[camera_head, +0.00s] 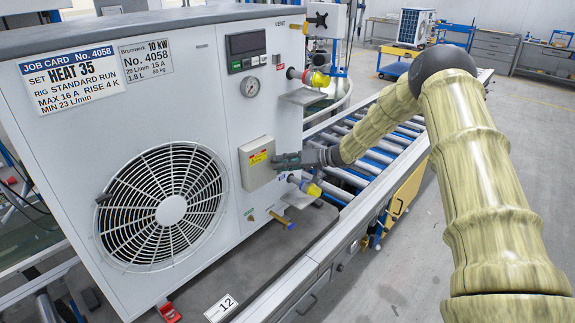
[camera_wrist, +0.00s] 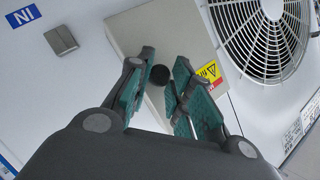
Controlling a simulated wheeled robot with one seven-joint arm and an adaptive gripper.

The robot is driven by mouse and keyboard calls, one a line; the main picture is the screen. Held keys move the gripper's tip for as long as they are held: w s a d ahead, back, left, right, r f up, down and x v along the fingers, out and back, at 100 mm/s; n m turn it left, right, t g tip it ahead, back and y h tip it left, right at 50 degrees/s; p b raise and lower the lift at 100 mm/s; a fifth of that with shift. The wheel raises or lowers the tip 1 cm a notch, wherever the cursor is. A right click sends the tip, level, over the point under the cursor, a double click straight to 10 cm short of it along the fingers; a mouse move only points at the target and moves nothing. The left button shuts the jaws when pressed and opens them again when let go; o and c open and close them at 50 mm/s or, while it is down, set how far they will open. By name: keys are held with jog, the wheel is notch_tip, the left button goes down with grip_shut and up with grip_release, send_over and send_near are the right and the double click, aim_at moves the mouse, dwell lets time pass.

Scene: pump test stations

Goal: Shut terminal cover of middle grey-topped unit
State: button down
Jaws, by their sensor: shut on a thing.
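The white unit (camera_head: 185,30) with a dark grey top fills the left of the head view. Its beige terminal cover (camera_head: 257,170) with a yellow warning label is on the front, right of the fan; it also shows in the wrist view (camera_wrist: 186,22). A round black knob (camera_wrist: 160,75) on the cover sits between my fingertips. My gripper (camera_head: 277,161) reaches in from the right and is shut on this knob; it also shows in the wrist view (camera_wrist: 164,66). The cover looks nearly parallel to the front panel; I cannot tell whether a gap remains behind it.
Yellow-capped pipe fittings (camera_head: 316,79) stick out right of the cover, above and below it. A roller conveyor (camera_head: 365,150) runs behind my forearm. Another unit (camera_head: 415,26) stands on a blue cart at the back. The floor at right is open.

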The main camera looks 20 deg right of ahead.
jog(key=shift+w+n+g, duration=0.3)
jog(key=shift+w, duration=0.05)
jog(key=shift+w+r+y, duration=0.1)
jog(key=shift+y, duration=0.2)
jog(key=c, duration=1.3)
grip_release()
jog(key=shift+w, duration=0.1)
jog(key=v, duration=1.2)
jog(key=shift+a, duration=0.1)
